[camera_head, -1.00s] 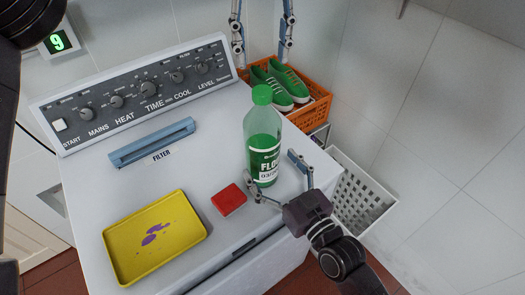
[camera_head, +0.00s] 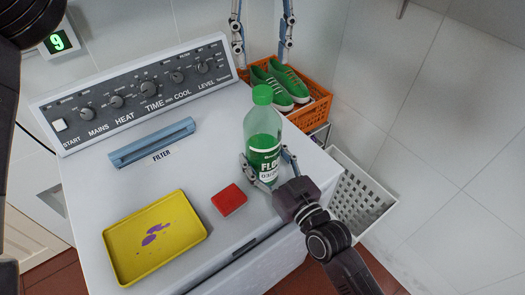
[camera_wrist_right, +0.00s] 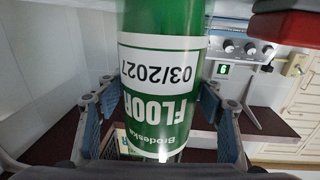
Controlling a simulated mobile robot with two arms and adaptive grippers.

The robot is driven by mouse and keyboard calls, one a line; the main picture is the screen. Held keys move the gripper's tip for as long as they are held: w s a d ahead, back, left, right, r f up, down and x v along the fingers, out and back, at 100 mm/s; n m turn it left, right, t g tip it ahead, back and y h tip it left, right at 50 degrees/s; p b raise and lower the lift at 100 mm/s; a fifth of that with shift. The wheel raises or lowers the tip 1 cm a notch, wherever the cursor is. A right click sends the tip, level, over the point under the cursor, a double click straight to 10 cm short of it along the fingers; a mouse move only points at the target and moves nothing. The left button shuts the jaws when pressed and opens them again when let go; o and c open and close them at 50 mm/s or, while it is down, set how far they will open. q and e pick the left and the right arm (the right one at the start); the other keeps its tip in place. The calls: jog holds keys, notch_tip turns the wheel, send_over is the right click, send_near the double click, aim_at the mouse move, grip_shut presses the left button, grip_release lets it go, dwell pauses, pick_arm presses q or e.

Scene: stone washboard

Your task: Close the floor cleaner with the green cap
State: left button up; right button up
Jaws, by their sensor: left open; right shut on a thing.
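The floor cleaner (camera_head: 264,150) is a clear bottle with green liquid and a white label, upright on the machine top. The green cap (camera_head: 262,94) sits on its neck; I cannot tell how tightly. My right gripper (camera_head: 268,170) is shut on the lower part of the bottle, one finger on each side. The bottle also shows between the fingers in the right wrist view (camera_wrist_right: 160,70), its label upside down. My left gripper (camera_head: 262,52) is open and empty at the top of the head view, its two fingers apart, above and behind the cap in the picture.
A red block (camera_head: 229,199) lies left of the bottle, near a yellow tray (camera_head: 114,262) with purple stains. An orange crate (camera_head: 318,104) with green shoes (camera_head: 290,81) stands behind. A white basket (camera_head: 378,211) is at the right. The blue filter (camera_head: 152,142) lies clear.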

aim_at(263, 91)
grip_shut()
pick_arm(q)
jog(key=shift+f, duration=4)
